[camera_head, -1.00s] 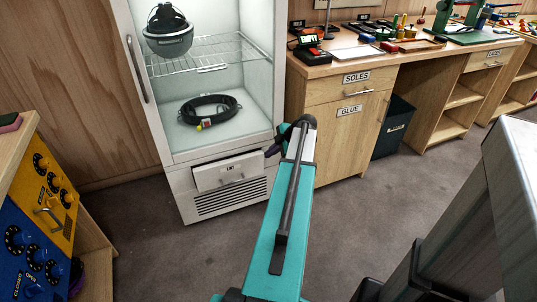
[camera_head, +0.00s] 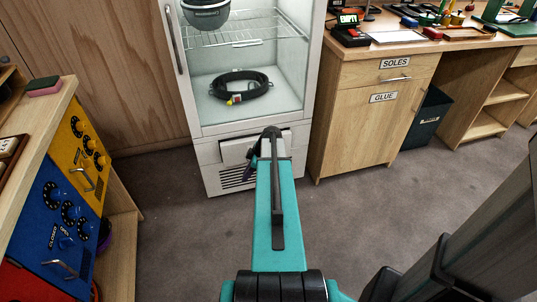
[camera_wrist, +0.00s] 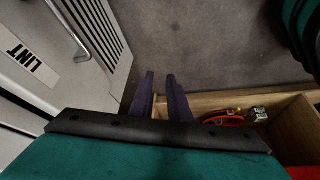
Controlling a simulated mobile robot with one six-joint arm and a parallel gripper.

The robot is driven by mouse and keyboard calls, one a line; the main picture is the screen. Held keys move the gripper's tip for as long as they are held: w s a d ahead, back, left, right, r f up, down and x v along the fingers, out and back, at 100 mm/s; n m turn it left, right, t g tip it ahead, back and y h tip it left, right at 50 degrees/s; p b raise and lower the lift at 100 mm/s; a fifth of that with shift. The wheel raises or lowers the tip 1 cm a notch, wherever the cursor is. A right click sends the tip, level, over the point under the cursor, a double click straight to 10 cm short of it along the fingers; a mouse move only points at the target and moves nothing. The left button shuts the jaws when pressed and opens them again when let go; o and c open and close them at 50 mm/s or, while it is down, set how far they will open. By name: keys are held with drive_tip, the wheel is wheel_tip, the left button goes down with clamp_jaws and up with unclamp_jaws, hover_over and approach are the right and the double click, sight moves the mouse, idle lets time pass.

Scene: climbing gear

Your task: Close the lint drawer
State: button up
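The white lint drawer (camera_head: 234,153) is at the bottom of the white glass-front cabinet, above a slotted vent. A dark gap along its top shows it standing out a little, and my arm hides its right part. In the wrist view its front (camera_wrist: 28,85) carries a LINT label (camera_wrist: 20,61) and a bar handle (camera_wrist: 68,28) at the upper left. My gripper (camera_head: 246,171) is in front of the cabinet's lower part. In the wrist view, its two dark fingers (camera_wrist: 161,76) are parted by a narrow gap with nothing between, to the right of the drawer.
The cabinet (camera_head: 201,152) holds a coiled black cable (camera_head: 240,86) and a helmet (camera_head: 205,14). A wooden workbench (camera_head: 365,120) stands close on its right. A blue and yellow knob panel (camera_head: 70,190) is at the left. Grey floor (camera_head: 350,220) is clear between.

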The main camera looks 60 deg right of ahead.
drive_tip(key=a+f+m+g, duration=0.15)
drive_tip(key=a+f, duration=0.25)
drive_tip(key=a, duration=0.5)
drive_tip(key=s+a+f+g, duration=0.15)
drive_tip(key=a+f, duration=0.25)
drive_tip(key=a, duration=0.5)
drive_tip(key=a+f+m+g, duration=0.15)
drive_tip(key=a+f, duration=0.25)
drive_tip(key=a, duration=0.5)
drive_tip(key=s+a+f+m+g+h, duration=0.1)
drive_tip(key=s+a+f+g, duration=0.1)
drive_tip(key=s+a, duration=0.6)
drive_tip(key=s+a+f+m+g+h, duration=0.1)
drive_tip(key=s+a+f+g, duration=0.1)
drive_tip(key=s+a+f, duration=0.3)
drive_tip(key=s+a, duration=0.2)
drive_tip(key=a, duration=0.2)
drive_tip(key=shift+s+a+f+m+h, duration=0.15)
drive_tip(key=shift+s+a+m+h, duration=0.15)
drive_tip(key=shift+s+a+h, duration=0.1)
drive_tip(key=shift+s+g, duration=0.15)
drive_tip(key=shift+g, duration=0.1)
